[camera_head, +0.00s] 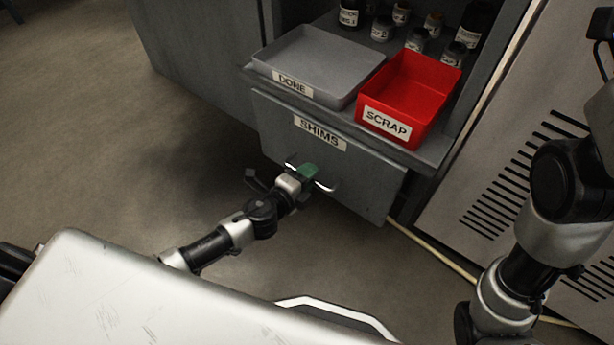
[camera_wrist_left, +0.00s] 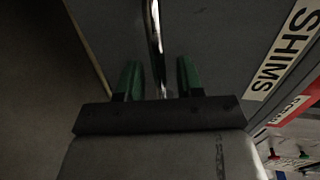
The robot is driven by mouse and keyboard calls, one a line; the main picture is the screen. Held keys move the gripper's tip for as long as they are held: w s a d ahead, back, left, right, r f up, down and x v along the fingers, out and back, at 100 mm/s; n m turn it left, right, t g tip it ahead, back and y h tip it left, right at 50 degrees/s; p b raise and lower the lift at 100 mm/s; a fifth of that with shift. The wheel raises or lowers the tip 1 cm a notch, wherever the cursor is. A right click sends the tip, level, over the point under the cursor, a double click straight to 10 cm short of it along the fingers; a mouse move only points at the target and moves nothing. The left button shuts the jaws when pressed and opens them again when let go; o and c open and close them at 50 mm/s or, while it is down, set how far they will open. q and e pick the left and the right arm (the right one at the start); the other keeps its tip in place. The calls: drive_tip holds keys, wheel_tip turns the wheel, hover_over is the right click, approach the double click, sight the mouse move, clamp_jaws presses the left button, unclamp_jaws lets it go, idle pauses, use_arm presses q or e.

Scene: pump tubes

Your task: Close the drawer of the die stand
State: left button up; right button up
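The drawer (camera_head: 365,178) of the grey die stand has a SHIMS label (camera_head: 320,132) and a metal bar handle (camera_head: 327,187). Its front sits below the stand's ledge; I cannot tell clearly how far it stands out. My left gripper (camera_head: 308,172) is at the handle, its green fingertips pointing at the drawer front. In the left wrist view the handle (camera_wrist_left: 156,40) runs between the two parted fingers of the gripper (camera_wrist_left: 160,78), with a gap on each side. My right arm shows at the right, but its gripper is not in view.
On the ledge above the drawer stand a grey DONE tray (camera_head: 318,62) and a red SCRAP bin (camera_head: 405,95). Several small jars (camera_head: 415,40) stand behind them. A vented grey cabinet (camera_head: 510,165) is at the right. The floor (camera_head: 110,150) at the left is clear.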

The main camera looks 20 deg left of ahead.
use_arm(q)
drive_tip(key=shift+c, duration=0.2)
clamp_jaws()
